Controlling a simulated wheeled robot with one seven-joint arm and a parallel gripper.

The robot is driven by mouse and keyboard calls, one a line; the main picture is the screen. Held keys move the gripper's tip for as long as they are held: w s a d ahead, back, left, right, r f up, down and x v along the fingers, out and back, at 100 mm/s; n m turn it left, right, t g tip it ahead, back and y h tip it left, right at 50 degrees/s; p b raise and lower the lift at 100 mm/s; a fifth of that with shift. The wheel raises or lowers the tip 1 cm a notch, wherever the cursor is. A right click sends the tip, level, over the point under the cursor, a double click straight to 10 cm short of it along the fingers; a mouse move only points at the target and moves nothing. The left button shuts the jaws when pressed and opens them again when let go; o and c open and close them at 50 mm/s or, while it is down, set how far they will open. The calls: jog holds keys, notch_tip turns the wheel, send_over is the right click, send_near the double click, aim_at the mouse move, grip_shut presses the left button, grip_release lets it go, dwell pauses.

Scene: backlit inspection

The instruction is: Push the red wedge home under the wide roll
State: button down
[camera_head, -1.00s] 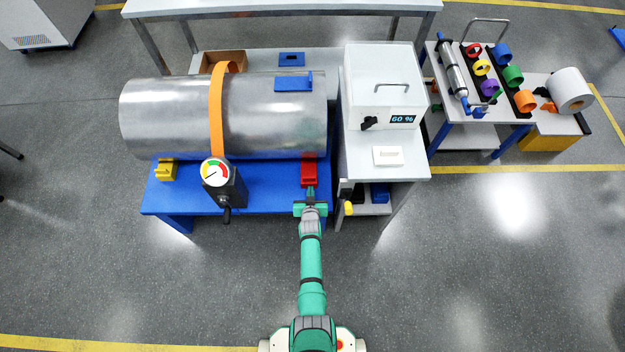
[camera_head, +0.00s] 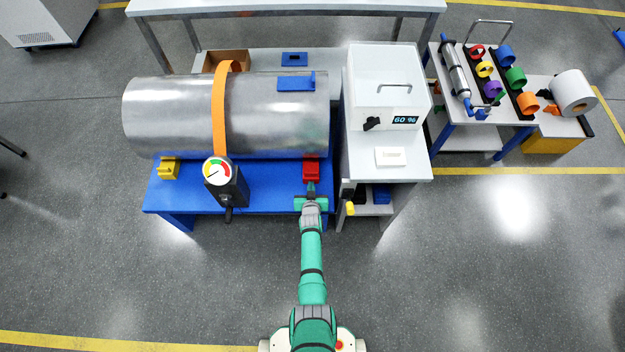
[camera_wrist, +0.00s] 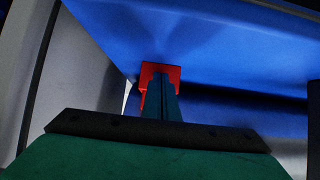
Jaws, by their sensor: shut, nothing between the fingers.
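The wide roll (camera_head: 275,115) is a big metallic cylinder lying on the blue table (camera_head: 270,200), with an orange strap around it. The red wedge (camera_head: 311,170) sits at the roll's front side, near its right end. In the wrist view the red wedge (camera_wrist: 161,70) shows just past the fingertips. My gripper (camera_head: 311,186) is shut and empty, with its tips at the wedge's near face. They look in contact, but I cannot tell for sure. How far the wedge reaches under the roll is hidden.
A yellow wedge (camera_head: 168,169) stands at the roll's front left. A dial gauge (camera_head: 217,172) on a dark block stands on the table's front part. A white cabinet (camera_head: 386,100) reading 60 % stands close on the right. The floor in front is free.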

aim_at(311, 179)
jog(key=shift+w+a, duration=0.1)
jog(key=shift+w, duration=0.15)
jog(key=shift+w+d, duration=0.15)
jog(key=shift+d, duration=0.05)
jog(key=shift+w, duration=0.1)
jog(key=shift+w+a, duration=0.15)
jog(key=shift+a, duration=0.2)
jog(key=shift+w+d, duration=0.15)
jog(key=shift+w, duration=0.75)
jog(key=shift+d, duration=0.15)
